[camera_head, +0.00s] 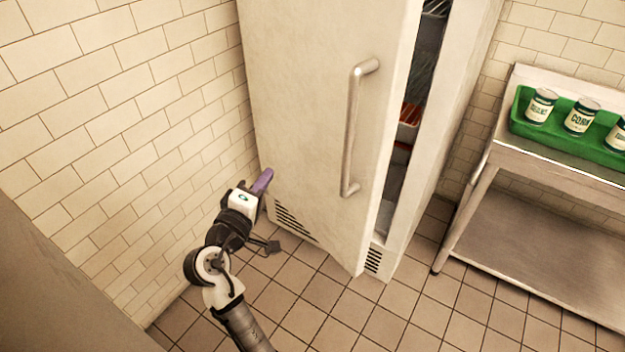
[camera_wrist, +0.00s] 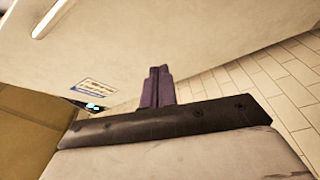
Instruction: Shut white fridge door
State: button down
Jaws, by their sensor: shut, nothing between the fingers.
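The white fridge (camera_head: 450,110) stands against the tiled wall. Its white door (camera_head: 310,100) is ajar, with a dark gap along its right edge showing shelves and food inside. A long metal handle (camera_head: 353,130) is on the door's right side. My gripper (camera_head: 263,180) is shut and empty at the door's lower left edge, far from the handle. In the wrist view my shut purple fingers (camera_wrist: 158,86) point toward the door face (camera_wrist: 180,40); whether they touch it I cannot tell. A label (camera_wrist: 93,88) shows low on the door there.
A metal table (camera_head: 560,175) stands right of the fridge, bearing a green tray (camera_head: 565,145) with several cans. A brick-tiled wall (camera_head: 110,120) is close on the left. The tiled floor (camera_head: 390,325) in front of the fridge is clear.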

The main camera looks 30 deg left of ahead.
jog(key=s+d+f+h, duration=0.2)
jog(key=d+f+h, duration=0.3)
jog(key=h, duration=0.1)
jog(key=w+d+p, duration=0.3)
jog(key=w+d, duration=0.1)
jog(key=w, duration=0.8)
jog(key=shift+w+d+g+p, duration=0.15)
jog(key=shift+d+g+p, duration=0.15)
jog(key=shift+p, duration=0.05)
